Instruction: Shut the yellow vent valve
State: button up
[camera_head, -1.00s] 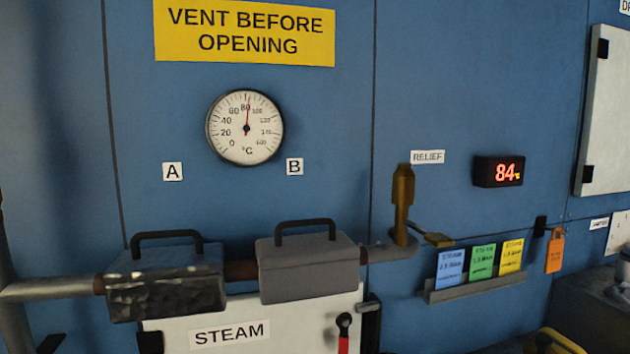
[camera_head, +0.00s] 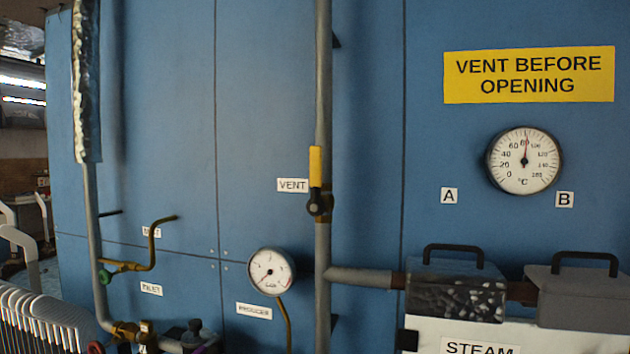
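The yellow vent valve handle (camera_head: 316,167) stands upright, in line with the grey vertical pipe (camera_head: 323,90). It rises from a dark valve body (camera_head: 319,204) on that pipe, just right of the white VENT label (camera_head: 293,185). My gripper is not in the head view, so I cannot see where it is relative to the handle.
A round pressure gauge (camera_head: 271,271) sits lower left of the valve. A horizontal pipe (camera_head: 358,277) runs right to a dark handled box (camera_head: 455,288) and a grey one (camera_head: 583,298). A white rack (camera_head: 40,318) stands at lower left. The panel around the handle is clear.

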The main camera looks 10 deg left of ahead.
aim_at(315, 207)
jog(key=u, duration=0.7)
